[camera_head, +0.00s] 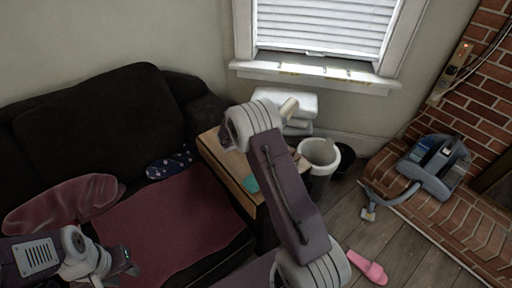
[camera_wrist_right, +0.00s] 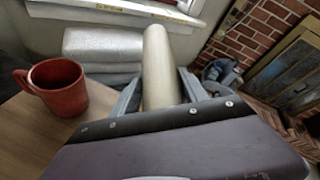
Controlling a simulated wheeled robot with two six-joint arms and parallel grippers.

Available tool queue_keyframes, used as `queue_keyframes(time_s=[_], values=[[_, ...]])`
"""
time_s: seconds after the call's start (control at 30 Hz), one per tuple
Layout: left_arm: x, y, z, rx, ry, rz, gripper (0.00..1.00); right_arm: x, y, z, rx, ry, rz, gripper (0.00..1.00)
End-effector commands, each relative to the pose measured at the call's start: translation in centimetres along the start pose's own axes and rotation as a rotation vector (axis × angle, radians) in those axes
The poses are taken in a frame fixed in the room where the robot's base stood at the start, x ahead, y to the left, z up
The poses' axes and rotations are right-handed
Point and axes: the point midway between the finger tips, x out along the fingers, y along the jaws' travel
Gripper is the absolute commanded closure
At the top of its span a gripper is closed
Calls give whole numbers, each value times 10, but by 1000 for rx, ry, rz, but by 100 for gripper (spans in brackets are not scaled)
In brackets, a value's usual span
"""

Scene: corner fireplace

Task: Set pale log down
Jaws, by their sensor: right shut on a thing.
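The pale log (camera_wrist_right: 156,55) stands out lengthwise from my right gripper (camera_wrist_right: 160,92), whose two fingers close on its sides in the right wrist view. In the head view only a short end of the log (camera_head: 289,107) shows past my right arm, in front of the white stack near the window; that gripper's fingers are hidden there. My left gripper (camera_head: 126,264) is low at the left in the head view, over the sofa's front. Its jaws are too small and dark to read.
A wooden side table (camera_head: 215,150) stands beside the dark sofa (camera_head: 85,120); a red mug (camera_wrist_right: 60,88) is on it. A white stack (camera_head: 304,104), a bin (camera_head: 321,153), a pink slipper (camera_head: 368,266) and a grey-blue caddy (camera_head: 436,163) by the brick hearth lie rightward.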

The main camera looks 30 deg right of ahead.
Motion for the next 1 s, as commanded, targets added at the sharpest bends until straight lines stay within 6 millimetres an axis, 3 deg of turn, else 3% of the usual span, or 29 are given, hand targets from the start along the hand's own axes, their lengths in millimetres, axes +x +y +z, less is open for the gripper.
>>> queue_keyframes(time_s=[0.17, 0.4, 0.6, 0.83, 1.0], values=[[4, 0, 1, 0, 0, 0, 64, -10, 13, -9, -3, -2, 3, 100], [20, 0, 2, 0, 0, 0, 64, -55, 62, -48, -3, -4, 3, 100], [26, 0, 3, 0, 0, 0, 64, -78, 85, -66, -1, -2, 1, 100], [28, -1, 3, 0, 0, 0, 64, -80, 89, -71, 0, -1, -1, 100], [41, -1, 4, 0, 0, 0, 64, -69, 104, -96, -2, 0, -1, 100]])
